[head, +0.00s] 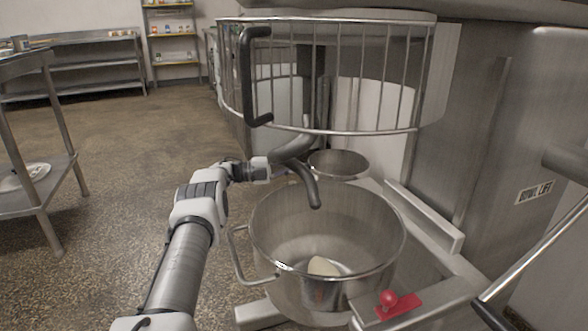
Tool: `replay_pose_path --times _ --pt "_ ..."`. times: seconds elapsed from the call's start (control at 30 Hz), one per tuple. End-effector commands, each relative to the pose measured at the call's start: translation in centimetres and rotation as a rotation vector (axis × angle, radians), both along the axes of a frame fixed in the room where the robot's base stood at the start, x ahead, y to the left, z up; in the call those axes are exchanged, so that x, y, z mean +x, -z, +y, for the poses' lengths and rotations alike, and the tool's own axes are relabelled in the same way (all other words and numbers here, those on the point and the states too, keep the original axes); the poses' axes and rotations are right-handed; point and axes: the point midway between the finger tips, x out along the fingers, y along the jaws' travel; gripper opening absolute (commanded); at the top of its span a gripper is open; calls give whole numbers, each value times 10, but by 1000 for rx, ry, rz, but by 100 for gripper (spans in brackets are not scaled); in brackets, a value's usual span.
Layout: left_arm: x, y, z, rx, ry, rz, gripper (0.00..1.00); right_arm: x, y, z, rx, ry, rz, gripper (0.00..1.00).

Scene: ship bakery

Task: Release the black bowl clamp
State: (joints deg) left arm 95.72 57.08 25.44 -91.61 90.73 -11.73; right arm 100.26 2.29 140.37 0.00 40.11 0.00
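The steel mixer bowl (370,235) stands upright under the wire guard, with a pale lump (322,266) inside. A red knob (388,298) on a red plate sits on the bowl support arm at the near right. I cannot make out a clearly black clamp; the far side of the bowl is partly hidden. My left arm reaches from the bottom to the bowl's far left side. My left gripper (280,172) is beside the dough hook (308,178), above the rim level in the picture. Its fingers are too small and hidden to read. My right gripper is out of view.
The wire guard (340,80) with its black handle (250,78) hangs over the bowl. A side handle (238,255) sticks out left from the bowl. A "BOWL LIFT" label (534,192) and metal lever (530,245) are at right. Open floor (120,150) lies left.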

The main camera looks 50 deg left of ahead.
Motion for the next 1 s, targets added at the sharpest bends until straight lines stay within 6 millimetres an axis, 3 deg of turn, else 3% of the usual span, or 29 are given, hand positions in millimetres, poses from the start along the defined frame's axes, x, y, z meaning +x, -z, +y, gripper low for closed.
replay_pose_path --times 0.3,0.7,1.0 --pt "0 -2 0 1 0 -4 0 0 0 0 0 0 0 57" --pt "-56 6 39 2 -5 0 0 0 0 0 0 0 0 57" --pt "-64 5 44 -1 -2 -3 0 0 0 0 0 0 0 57"
